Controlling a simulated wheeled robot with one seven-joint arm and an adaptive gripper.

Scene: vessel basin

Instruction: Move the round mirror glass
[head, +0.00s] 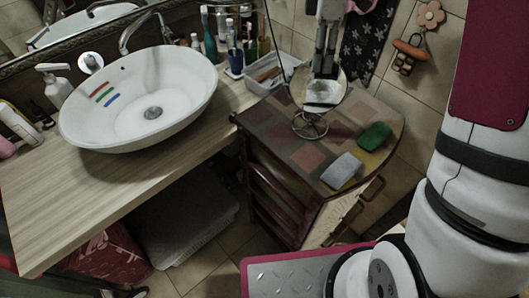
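The round mirror glass (320,93) is a small tilted disc above the cabinet top in the head view. A wire-like round stand base (310,125) sits just below it on the cabinet. My gripper (325,70) hangs down from the top of the picture, with two grey fingers close together at the mirror's upper edge. The fingertips overlap the mirror in this view. I cannot tell whether they touch or grip it, or whether part of what shows is a reflection.
The patterned cabinet top (277,141) holds a green block (375,136) and a pale grey block (342,171) right of the stand. A white tray (262,85) and several bottles stand behind left. The white basin (150,100) is on the wooden counter (60,205).

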